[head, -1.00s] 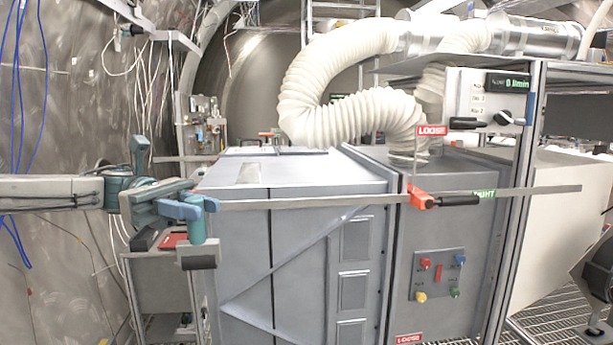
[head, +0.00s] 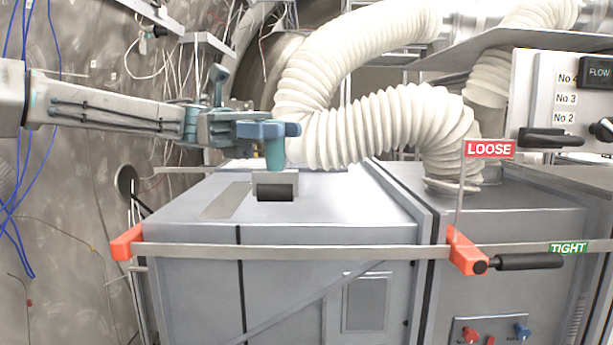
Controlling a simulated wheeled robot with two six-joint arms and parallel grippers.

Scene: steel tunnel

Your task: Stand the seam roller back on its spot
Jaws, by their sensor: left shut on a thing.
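My left gripper (head: 270,130) has blue fingers and is shut on the teal handle of the seam roller (head: 275,154). The roller hangs upright below the fingers, with its grey yoke and black wheel at the bottom. It is in front of the top of the grey cabinet (head: 330,207) in the head view; I cannot tell whether the wheel touches that top. A dull beige-grey rectangular patch (head: 222,202) lies on the top, left of the wheel. I cannot tell if it is the roller's spot. My right gripper is not in view.
A bar clamp (head: 330,252) with orange jaws spans the cabinet's front. Its LOOSE flag (head: 490,149) stands up at the right. A ribbed white duct (head: 385,125) rises behind. A switch panel (head: 565,95) is at right. Blue cables (head: 12,215) hang at left.

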